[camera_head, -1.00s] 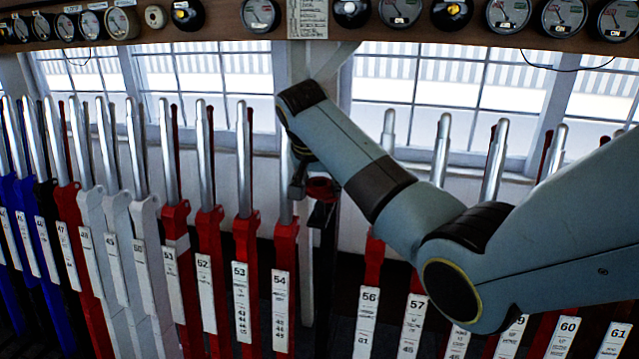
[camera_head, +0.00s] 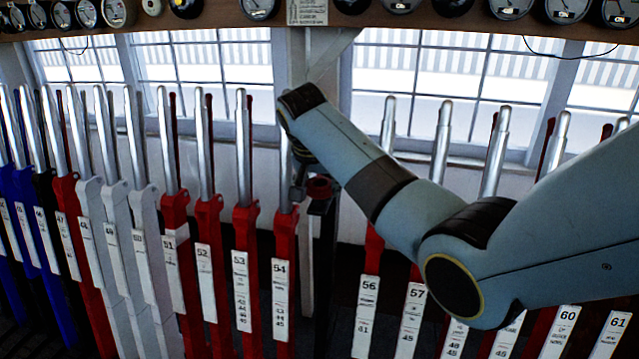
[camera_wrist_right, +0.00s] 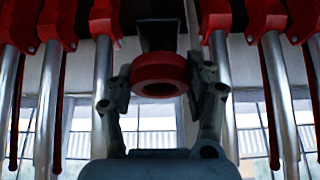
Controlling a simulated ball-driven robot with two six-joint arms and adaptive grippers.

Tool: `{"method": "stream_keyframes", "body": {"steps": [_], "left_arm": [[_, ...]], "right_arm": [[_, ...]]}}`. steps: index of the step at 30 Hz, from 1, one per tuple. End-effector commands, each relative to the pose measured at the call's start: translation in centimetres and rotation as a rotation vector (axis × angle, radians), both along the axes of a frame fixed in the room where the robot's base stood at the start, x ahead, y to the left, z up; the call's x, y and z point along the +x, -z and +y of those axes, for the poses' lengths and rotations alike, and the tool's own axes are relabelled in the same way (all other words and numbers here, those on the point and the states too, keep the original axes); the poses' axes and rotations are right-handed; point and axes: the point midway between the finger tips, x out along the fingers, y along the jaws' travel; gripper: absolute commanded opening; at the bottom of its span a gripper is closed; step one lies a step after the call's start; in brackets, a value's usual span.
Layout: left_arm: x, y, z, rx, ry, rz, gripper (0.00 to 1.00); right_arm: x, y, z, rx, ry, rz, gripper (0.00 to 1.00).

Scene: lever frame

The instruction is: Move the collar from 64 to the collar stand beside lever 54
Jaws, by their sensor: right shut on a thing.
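The red collar (camera_head: 319,187) is a thick ring, just right of the handle of lever 54 (camera_head: 285,239). My right gripper (camera_wrist_right: 159,74) is shut on the collar (camera_wrist_right: 158,86), with one finger on each side. The collar stand (camera_head: 323,222) is a dark upright post beside lever 54, and the collar is at its top. In the right wrist view the stand's dark bracket (camera_wrist_right: 158,31) is right against the collar's edge; I cannot tell whether they touch. The right forearm hides part of the scene to the right of the collar. My left gripper is not in view.
Red lever 53 (camera_head: 244,235) and white and blue levers stand close together on the left. Lever 56 (camera_head: 368,310) and several others stand on the right, partly behind my right arm. A shelf of gauges (camera_head: 400,6) runs above the windows.

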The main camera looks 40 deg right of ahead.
Motion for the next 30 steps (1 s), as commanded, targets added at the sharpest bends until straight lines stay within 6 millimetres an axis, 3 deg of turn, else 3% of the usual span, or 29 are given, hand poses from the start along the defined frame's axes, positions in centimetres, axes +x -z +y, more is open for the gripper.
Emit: {"method": "stream_keyframes", "body": {"steps": [18, 29, 30], "left_arm": [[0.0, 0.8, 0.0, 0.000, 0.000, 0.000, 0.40], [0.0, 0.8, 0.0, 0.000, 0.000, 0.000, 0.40], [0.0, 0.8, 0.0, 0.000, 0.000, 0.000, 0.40]], "right_arm": [[0.0, 1.8, 0.0, 0.000, 0.000, 0.000, 0.24], [0.0, 2.0, 0.0, 0.000, 0.000, -0.001, 0.24], [0.0, 2.0, 0.0, 0.000, 0.000, -0.001, 0.56]]}}
